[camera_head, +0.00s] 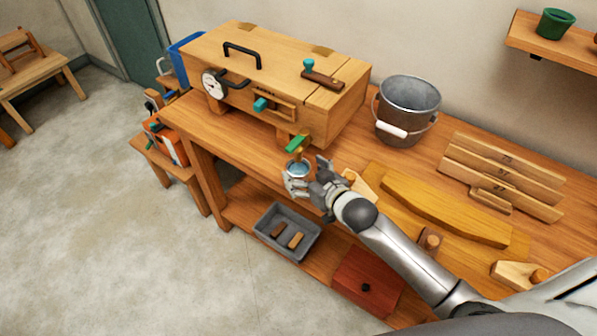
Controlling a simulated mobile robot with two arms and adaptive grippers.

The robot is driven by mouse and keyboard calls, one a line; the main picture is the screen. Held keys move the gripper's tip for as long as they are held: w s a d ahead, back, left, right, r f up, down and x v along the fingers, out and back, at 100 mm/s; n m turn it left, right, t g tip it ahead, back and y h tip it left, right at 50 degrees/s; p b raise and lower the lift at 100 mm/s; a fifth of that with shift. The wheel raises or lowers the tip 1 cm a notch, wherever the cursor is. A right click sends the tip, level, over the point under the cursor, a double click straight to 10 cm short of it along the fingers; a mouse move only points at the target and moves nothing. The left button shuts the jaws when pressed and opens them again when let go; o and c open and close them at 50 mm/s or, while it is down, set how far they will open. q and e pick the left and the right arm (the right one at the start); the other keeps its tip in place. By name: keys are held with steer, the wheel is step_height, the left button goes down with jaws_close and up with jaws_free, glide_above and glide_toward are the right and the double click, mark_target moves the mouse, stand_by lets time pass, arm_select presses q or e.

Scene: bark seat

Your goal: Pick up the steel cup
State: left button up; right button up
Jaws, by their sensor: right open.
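The steel cup (297,170) is small and shiny, with an open top and a bluish inside. It is near the bench's front edge, below the green-handled tap of the wooden box. My right gripper (309,184) is open at the cup's right side, and its fingers hide part of the cup. I cannot tell whether they touch it. My left gripper is not in view.
The wooden box (210,55) with a gauge and handles stands behind the cup on the workbench (346,158). A metal bucket (408,105), a curved board (430,207) and marked planks (505,165) lie to the right. A grey tray (270,242) sits on the lower shelf.

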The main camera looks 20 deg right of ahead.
mark_target(293, 160)
steer(key=shift+x, duration=1.9)
steer(key=shift+c, duration=0.5)
steer(key=c, duration=1.1)
steer(key=shift+r, duration=0.2)
steer(key=shift+r, duration=0.6)
steer(key=shift+s+a+b, duration=0.7)
steer(key=shift+s+a, duration=0.2)
steer(key=shift+s, duration=1.95)
steer(key=shift+s+a+b, duration=0.75)
steer(key=shift+s+a, duration=0.15)
steer(key=shift+s, duration=2)
steer(key=shift+s+a+b, duration=0.7)
steer(key=shift+s+a, duration=0.25)
steer(key=shift+s, duration=1.9)
